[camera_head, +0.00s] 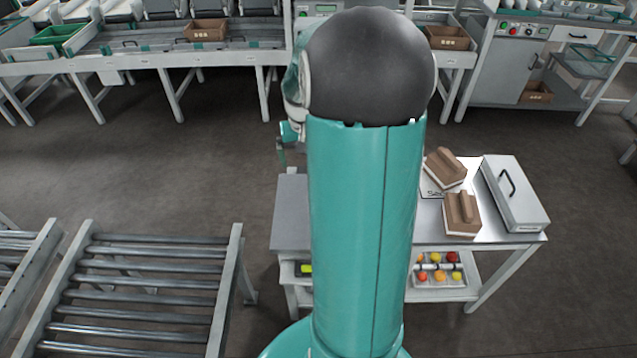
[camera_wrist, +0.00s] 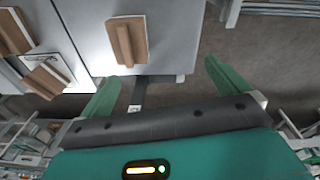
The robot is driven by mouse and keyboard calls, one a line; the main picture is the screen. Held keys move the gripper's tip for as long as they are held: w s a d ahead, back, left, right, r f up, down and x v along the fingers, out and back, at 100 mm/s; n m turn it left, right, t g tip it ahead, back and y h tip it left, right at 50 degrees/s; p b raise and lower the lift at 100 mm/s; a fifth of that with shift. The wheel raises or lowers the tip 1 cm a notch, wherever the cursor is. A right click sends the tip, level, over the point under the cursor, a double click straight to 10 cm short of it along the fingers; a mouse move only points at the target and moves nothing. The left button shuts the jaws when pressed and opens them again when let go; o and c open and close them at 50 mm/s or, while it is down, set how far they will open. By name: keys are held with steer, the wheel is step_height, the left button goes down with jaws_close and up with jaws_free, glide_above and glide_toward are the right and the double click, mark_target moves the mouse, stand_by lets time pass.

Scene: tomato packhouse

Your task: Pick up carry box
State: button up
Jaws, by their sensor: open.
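A pale grey box with a black handle on its lid, the likeliest carry box (camera_head: 528,200), sits on the right end of the bench in the head view. I cannot make it out in the wrist view. My gripper (camera_wrist: 172,88) is open in the wrist view, its two green fingers wide apart with no object held between them. A dark strip shows between the fingers by the edge of a grey surface. In the head view my gripper (camera_head: 283,150) shows only partly, left of my arm, well away from the box.
Brown blocks with raised grips (camera_head: 446,168) (camera_head: 462,214) lie left of the box. Another brown block (camera_wrist: 127,40) lies on the grey surface (camera_wrist: 175,40) ahead of my fingers. Coloured balls sit on the bench's lower shelf (camera_head: 470,288). A roller conveyor (camera_head: 140,290) stands left; floor behind is clear.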

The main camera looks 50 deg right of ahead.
steer(key=s+d+f, duration=0.1)
steer(key=d+f, duration=0.1)
steer(key=d, duration=0.1)
steer(key=s+d+f+m, duration=0.1)
steer(key=d+f, duration=0.2)
steer(key=s+d+f+m+y, duration=0.1)
steer(key=d+f, duration=0.2)
steer(key=shift+s+d+f+g, duration=0.15)
steer(key=shift+s+f+g, duration=0.15)
steer(key=shift+s, duration=0.1)
steer(key=shift+s+d+f, duration=0.1)
steer(key=shift+f, duration=0.25)
step_height(320, 180, down, 13)
steer(key=shift+f, duration=0.15)
steer(key=c, duration=1.1)
steer(key=shift+o, duration=0.2)
steer(key=shift+d, duration=0.1)
